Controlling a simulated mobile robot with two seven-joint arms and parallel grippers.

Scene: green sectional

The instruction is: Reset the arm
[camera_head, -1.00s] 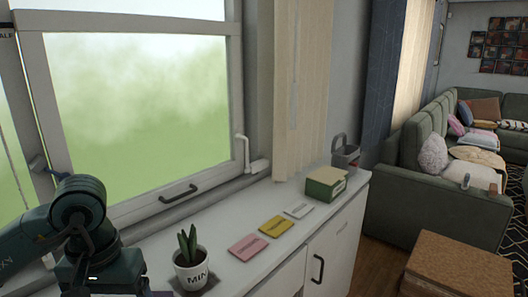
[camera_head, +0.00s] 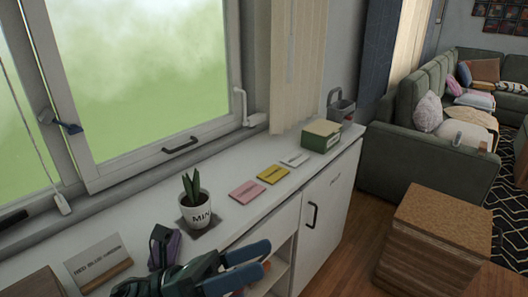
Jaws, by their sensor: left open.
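My left gripper (camera_head: 262,260) is at the bottom of the head view, in front of the white cabinet's front edge. Its two blue fingers point right and stand apart, with nothing seen between them. The dark wrist (camera_head: 170,283) behind it is partly cut off by the bottom edge of the picture. My right gripper is not in view.
The white cabinet top (camera_head: 150,225) holds a potted plant (camera_head: 195,213), pink (camera_head: 248,191) and yellow (camera_head: 273,174) cards, a green box (camera_head: 321,136), a purple-and-dark object (camera_head: 165,246) and a sign (camera_head: 98,266). A brown block (camera_head: 436,235) stands on the floor.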

